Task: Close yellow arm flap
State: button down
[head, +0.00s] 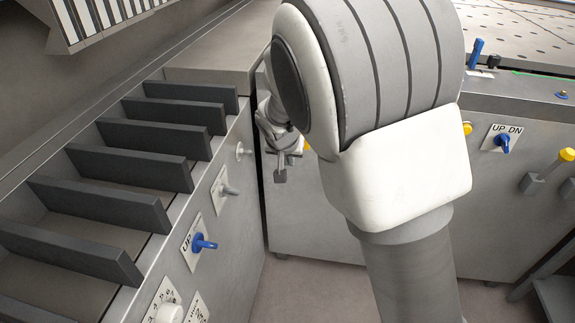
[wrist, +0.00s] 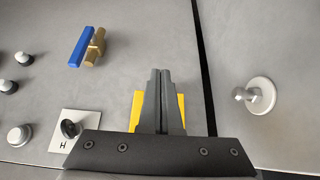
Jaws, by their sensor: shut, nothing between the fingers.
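My gripper (wrist: 160,74) is shut and empty, its two dark fingers together. In the wrist view a yellow piece (wrist: 137,110), which looks like the yellow arm flap, shows on both sides of the fingers. The fingers hide its middle, and I cannot tell whether they touch it. In the head view my gripper (head: 281,176) hangs left of my large white and grey arm, in front of the grey cabinet. A small yellow edge (head: 307,146) shows beside my arm there; the rest is hidden. How far the flap is open cannot be told.
A blue-handled brass valve (wrist: 80,46), a knob marked H (wrist: 70,129) and several buttons are left of the fingers. A silver knob (wrist: 259,95) is right of a dark gap. The left machine with dark slats (head: 156,137) stands close; floor shows between the machines.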

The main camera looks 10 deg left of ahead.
jog(key=shift+w+d+f+b, duration=0.15)
jog(key=shift+w+f+b, duration=0.55)
jog(key=shift+w+f, duration=1)
jog(key=shift+w+r, duration=0.1)
jog(key=shift+r, duration=0.15)
jog(key=shift+r+p, duration=0.45)
jog(key=shift+r, duration=0.2)
